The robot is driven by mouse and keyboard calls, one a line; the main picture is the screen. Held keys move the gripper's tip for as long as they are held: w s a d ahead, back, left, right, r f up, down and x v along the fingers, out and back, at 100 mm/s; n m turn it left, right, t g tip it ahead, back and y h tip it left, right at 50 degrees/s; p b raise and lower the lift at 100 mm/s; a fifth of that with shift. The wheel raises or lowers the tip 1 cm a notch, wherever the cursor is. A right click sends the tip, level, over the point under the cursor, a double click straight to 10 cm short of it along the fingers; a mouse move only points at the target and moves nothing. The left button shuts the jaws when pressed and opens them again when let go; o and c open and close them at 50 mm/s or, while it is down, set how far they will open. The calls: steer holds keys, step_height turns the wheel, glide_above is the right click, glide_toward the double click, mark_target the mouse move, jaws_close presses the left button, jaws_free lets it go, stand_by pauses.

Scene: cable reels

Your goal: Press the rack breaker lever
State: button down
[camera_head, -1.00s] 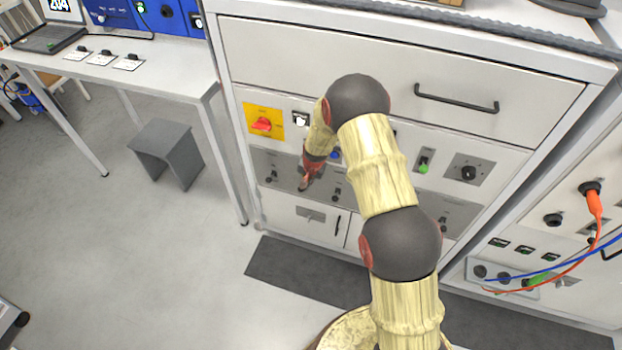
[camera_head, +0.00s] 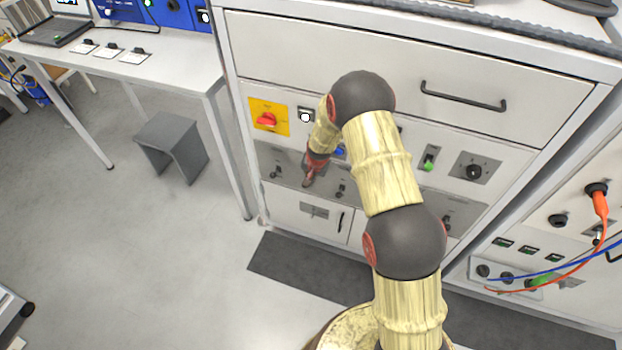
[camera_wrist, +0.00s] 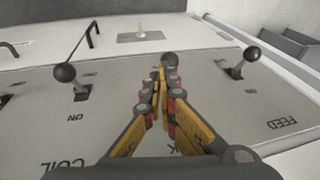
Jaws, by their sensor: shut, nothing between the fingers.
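The breaker panel (camera_wrist: 110,123) is a grey plate with a row of black ball-topped levers. In the wrist view my gripper (camera_wrist: 165,80) is shut and empty, its yellow fingers pointing at the middle lever (camera_wrist: 169,59). Only that lever's dark ball shows past the fingertips; its stem is hidden, and I cannot tell whether they touch. The label below is mostly covered, with a "K" showing. The COIL lever (camera_wrist: 66,73) stands to the left and the FEED lever (camera_wrist: 249,55) to the right. In the head view my gripper (camera_head: 308,182) is at the panel, hiding the middle lever.
A red rotary switch (camera_head: 267,119) on a yellow plate sits above the panel. A drawer handle (camera_head: 463,98) sticks out higher up. Orange cable (camera_head: 601,207) and blue cable hang at the right. A grey stool (camera_head: 173,147) and free floor lie to the left.

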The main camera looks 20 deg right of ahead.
steer(key=shift+a+f+p, duration=0.15)
steer(key=shift+a+p, duration=0.2)
steer(key=shift+a, duration=0.05)
steer(key=shift+a+t, duration=0.1)
steer(key=shift+t, duration=0.2)
steer(key=shift+s+a+f+t+p, duration=0.15)
steer(key=shift+a+t+p, duration=0.15)
steer(key=shift+p, duration=0.5)
steer(key=s+f+t+h+b, duration=0.2)
steer(key=t+h, duration=0.1)
steer(key=shift+f+n+t+b, duration=0.3)
steer(key=shift+f+b, duration=0.05)
steer(key=shift+f, duration=0.05)
steer(key=shift+w+d+r, duration=0.35)
steer(key=shift+w, duration=0.2)
